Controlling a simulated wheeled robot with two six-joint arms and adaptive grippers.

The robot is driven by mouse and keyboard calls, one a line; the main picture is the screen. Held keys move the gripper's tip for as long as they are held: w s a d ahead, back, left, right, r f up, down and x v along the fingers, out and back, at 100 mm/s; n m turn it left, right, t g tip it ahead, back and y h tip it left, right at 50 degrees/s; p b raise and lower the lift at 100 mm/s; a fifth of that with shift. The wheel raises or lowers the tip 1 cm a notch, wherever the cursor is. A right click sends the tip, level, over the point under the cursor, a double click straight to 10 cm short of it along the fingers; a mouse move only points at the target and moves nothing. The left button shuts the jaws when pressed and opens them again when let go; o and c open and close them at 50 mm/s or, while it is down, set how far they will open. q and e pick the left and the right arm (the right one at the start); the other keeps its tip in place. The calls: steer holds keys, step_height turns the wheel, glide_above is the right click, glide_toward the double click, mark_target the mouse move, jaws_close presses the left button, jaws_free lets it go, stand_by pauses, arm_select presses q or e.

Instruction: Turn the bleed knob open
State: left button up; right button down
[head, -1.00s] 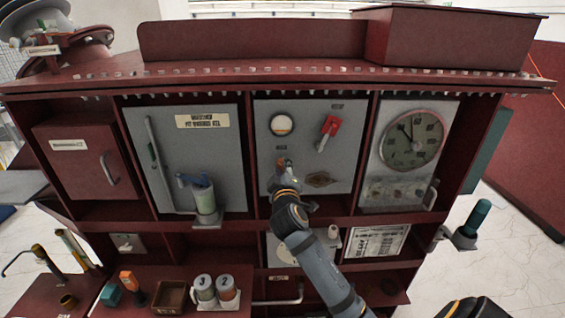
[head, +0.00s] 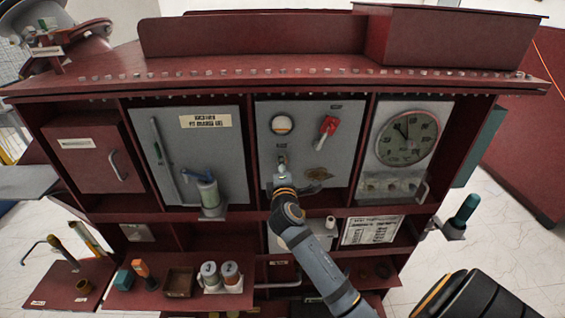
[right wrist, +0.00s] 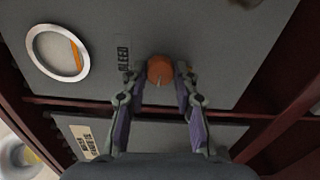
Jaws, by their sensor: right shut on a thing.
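The bleed knob (right wrist: 160,70) is a round orange knob with a pale pointer mark, beside a BLEED label (right wrist: 124,58) on the grey panel (head: 345,125). My right gripper (right wrist: 160,76) is shut on the knob, with one fingertip at each side of it in the right wrist view. In the head view my right gripper (head: 282,178) reaches up to the panel below the round gauge, and the fingers largely hide the knob. My left gripper is not in view.
A round gauge (head: 282,124) and a red lever (head: 328,126) sit above the knob. A brown diamond-shaped plate (head: 318,173) is close to its right. A red shelf edge (head: 240,214) runs below, and a large dial (head: 408,138) is further right.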

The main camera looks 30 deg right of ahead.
steer(key=shift+n, duration=0.3)
steer(key=c, duration=1)
jaws_free()
steer(key=v, duration=0.7)
steer(key=shift+s+a, duration=0.25)
steer(key=shift+w+d+f, duration=0.1)
steer(key=shift+d, duration=0.05)
